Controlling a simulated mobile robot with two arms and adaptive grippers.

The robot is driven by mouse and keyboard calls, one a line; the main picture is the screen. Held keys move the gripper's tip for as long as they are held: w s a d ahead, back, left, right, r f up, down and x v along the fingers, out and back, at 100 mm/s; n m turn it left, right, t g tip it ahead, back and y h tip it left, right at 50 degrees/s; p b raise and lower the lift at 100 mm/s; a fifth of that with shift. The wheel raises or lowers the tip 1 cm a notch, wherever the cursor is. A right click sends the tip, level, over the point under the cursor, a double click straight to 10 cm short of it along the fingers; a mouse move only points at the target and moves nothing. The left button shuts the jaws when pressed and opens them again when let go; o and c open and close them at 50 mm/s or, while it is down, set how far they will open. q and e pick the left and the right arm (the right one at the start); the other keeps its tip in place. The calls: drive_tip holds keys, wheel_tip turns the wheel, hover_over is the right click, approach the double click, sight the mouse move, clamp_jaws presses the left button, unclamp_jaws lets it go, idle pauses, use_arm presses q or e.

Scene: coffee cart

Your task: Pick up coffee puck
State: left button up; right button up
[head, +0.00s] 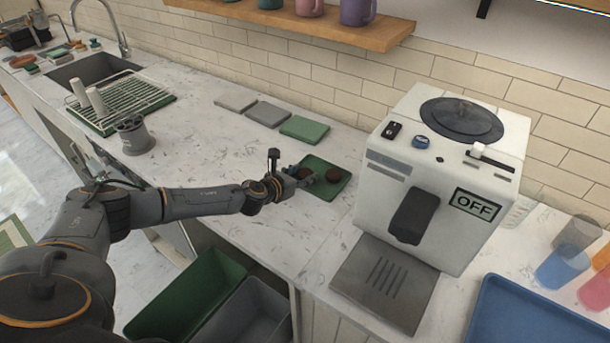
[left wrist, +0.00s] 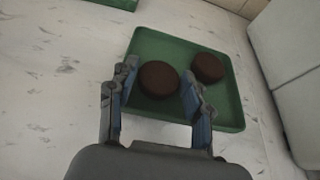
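Two round dark brown coffee pucks lie on a small green tray (left wrist: 228,122) on the counter. In the left wrist view the nearer puck (left wrist: 158,79) sits between the fingertips of my left gripper (left wrist: 156,84), with a gap beside the fingers. The other puck (left wrist: 208,68) lies to the right, outside the fingers. In the head view my left gripper (head: 300,180) is over the tray's left side and partly hides one puck. The other puck (head: 333,175) shows clear to its right. My left gripper is open. My right gripper is not in view.
A white coffee machine (head: 450,165) marked OFF stands right of the tray. Grey and green flat squares (head: 304,129) lie behind it. A dish rack (head: 122,102) and grey container (head: 135,136) are left. Green and grey bins (head: 190,295) are below. A blue tray (head: 535,315) is at right.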

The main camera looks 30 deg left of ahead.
sight(302, 175)
use_arm(q)
drive_tip(key=c, duration=0.5)
drive_tip(key=shift+r, duration=0.4)
wheel_tip(302, 175, up, 2)
drive_tip(key=shift+r+p, duration=0.15)
drive_tip(key=shift+p, duration=0.15)
drive_tip(key=shift+s+a+r+b, duration=0.3)
drive_tip(key=shift+s+a+r, duration=0.9)
drive_tip(key=shift+s+r, duration=0.65)
drive_tip(key=shift+s+a+r+b, duration=0.25)
drive_tip(key=shift+s+a+r, duration=1.1)
drive_tip(key=shift+s, duration=0.85)
drive_tip(key=shift+s+a+r+b, duration=0.3)
drive_tip(key=shift+s+a+r, duration=0.75)
drive_tip(key=shift+s+r, duration=0.85)
drive_tip(key=shift+f, duration=0.15)
